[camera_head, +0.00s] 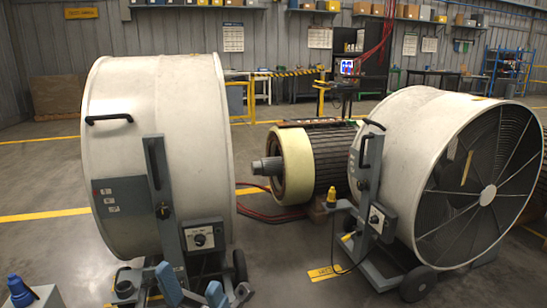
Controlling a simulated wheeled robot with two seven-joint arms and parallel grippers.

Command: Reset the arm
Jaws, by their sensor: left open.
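My left gripper (189,280) shows at the bottom edge, left of the middle. Its two blue-grey fingers are spread apart, with nothing visible between them. It appears in front of the lower frame of the left white drum fan (165,85); I cannot tell how far apart they are. Most of the left arm is out of the picture. My right gripper is not in view.
A second drum fan (410,130) on wheels stands at the right. A rotor with a pale yellow ring (292,165) lies between the fans. Red cables (270,213) run over the floor. A blue-topped grey box (40,298) is at the lower left. Open floor (45,245) shows at left.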

